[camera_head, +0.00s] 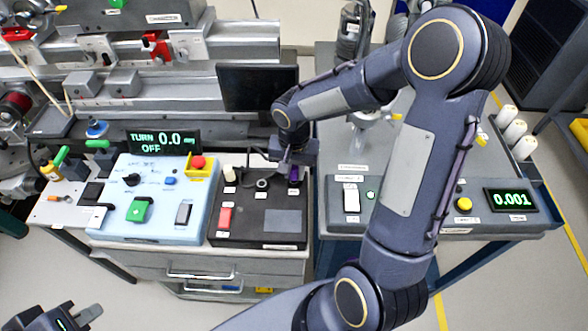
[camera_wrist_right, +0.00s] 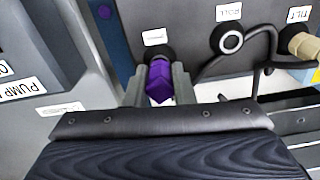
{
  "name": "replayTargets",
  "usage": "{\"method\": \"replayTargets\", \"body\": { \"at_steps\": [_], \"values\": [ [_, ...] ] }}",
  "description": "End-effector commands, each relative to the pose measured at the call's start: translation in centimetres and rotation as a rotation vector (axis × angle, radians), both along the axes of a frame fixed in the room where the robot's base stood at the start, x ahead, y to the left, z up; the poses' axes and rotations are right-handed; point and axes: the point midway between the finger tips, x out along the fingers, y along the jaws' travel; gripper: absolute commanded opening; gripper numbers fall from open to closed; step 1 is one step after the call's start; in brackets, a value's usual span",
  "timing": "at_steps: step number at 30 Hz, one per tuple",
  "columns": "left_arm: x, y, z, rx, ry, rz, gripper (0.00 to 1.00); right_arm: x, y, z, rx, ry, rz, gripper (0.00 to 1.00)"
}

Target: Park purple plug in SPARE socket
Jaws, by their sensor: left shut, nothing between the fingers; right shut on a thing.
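The purple plug (camera_wrist_right: 159,84) is between the fingers of my right gripper (camera_wrist_right: 160,70), which is shut on it. It points at a dark socket (camera_wrist_right: 155,52) under a small white label too small to read; I cannot tell if it is seated. In the head view the plug (camera_head: 293,175) is at the back right of the black panel box (camera_head: 262,235), with my right gripper (camera_head: 290,157) above it. My left gripper (camera_head: 88,316) is shut and empty at the bottom left, far from the box.
Beside the plug are an open ROLL socket (camera_wrist_right: 230,39) and a beige plug (camera_wrist_right: 302,45) at TILT, with a black cable looping nearby. A light blue control box (camera_head: 150,200) stands left of the panel box. A grey console (camera_head: 350,205) is to the right.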

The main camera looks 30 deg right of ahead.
Motion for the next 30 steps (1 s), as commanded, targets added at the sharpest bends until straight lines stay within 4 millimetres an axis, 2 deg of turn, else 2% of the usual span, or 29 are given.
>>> {"method": "replayTargets", "body": {
  "at_steps": [26, 27, 30],
  "values": [
    [-0.01, -0.01, -0.99, 0.0, 0.0, 0.0, 0.0, 0.02, 0.01, -1.0, 0.001, -0.001, 0.0, 0.0],
    [-0.01, -0.01, -0.99, 0.0, 0.0, 0.0, 0.0, 0.02, 0.01, -1.0, 0.0, 0.0, 0.0, 0.26],
    [-0.01, 0.0, -1.0, 0.0, 0.0, 0.0, 0.0, 0.01, 0.0, -1.0, 0.0, 0.0, 0.0, 0.39]
  ]
}}
